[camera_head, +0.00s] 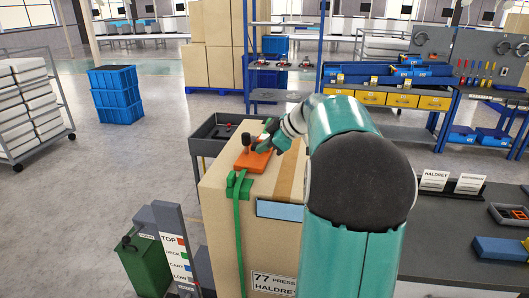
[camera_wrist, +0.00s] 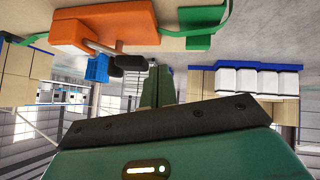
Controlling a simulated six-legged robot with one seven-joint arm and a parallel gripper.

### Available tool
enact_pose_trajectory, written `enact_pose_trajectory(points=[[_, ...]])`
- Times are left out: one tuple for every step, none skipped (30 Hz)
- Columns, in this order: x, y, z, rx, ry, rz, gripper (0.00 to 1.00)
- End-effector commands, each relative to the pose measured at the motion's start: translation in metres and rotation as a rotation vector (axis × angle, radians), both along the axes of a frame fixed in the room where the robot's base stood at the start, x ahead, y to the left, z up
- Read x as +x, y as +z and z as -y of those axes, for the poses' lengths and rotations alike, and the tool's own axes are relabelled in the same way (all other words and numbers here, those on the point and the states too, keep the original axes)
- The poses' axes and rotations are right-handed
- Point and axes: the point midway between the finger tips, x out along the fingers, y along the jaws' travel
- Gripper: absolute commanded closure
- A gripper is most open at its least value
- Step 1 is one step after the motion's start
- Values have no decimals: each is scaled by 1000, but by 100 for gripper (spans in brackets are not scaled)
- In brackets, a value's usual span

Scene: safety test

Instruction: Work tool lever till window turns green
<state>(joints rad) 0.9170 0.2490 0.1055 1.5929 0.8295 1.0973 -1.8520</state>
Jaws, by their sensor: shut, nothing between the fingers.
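An orange tool (camera_head: 253,160) lies on top of a cardboard carton (camera_head: 225,228), beside a green block (camera_head: 239,187) on the green strap (camera_head: 238,236). In the wrist view, the orange tool (camera_wrist: 116,27) is at the upper left, with a metal lever (camera_wrist: 102,48) ending in black grips (camera_wrist: 132,62). My gripper (camera_head: 265,143) is above the tool in the head view. In the wrist view, its green fingers (camera_wrist: 158,88) are together and empty, close to the grips. Whether they touch cannot be told. I cannot make out the tool's window or its colour.
A dark tray cart (camera_head: 212,133) stands behind the carton. A signpost (camera_head: 174,250) and a green bin (camera_head: 146,265) stand at the lower left. A grey bench (camera_head: 450,235) is at the right. Blue crates (camera_head: 116,94) stand on open floor at the left.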

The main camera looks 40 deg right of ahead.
Motion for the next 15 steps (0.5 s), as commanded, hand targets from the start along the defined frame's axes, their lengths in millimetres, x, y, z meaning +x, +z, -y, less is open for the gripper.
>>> enact_pose_trajectory(points=[[-8,8,2,-3,-2,2,100],[-11,12,3,-3,-2,2,100],[-17,16,3,-3,-2,2,100],[-21,20,4,-2,-1,2,100],[-25,24,5,-4,-2,2,100],[-31,29,6,-4,-3,2,100],[-36,33,7,-4,-3,2,100],[-40,36,8,-4,-3,2,100],[-45,41,8,-3,-1,3,100],[-48,44,9,-4,-2,2,100],[-51,46,10,-4,-2,2,100],[-54,49,10,-3,-1,2,100],[-56,51,11,-3,-1,2,100],[-58,52,11,-2,-1,1,100],[-60,53,11,-2,0,2,100]])
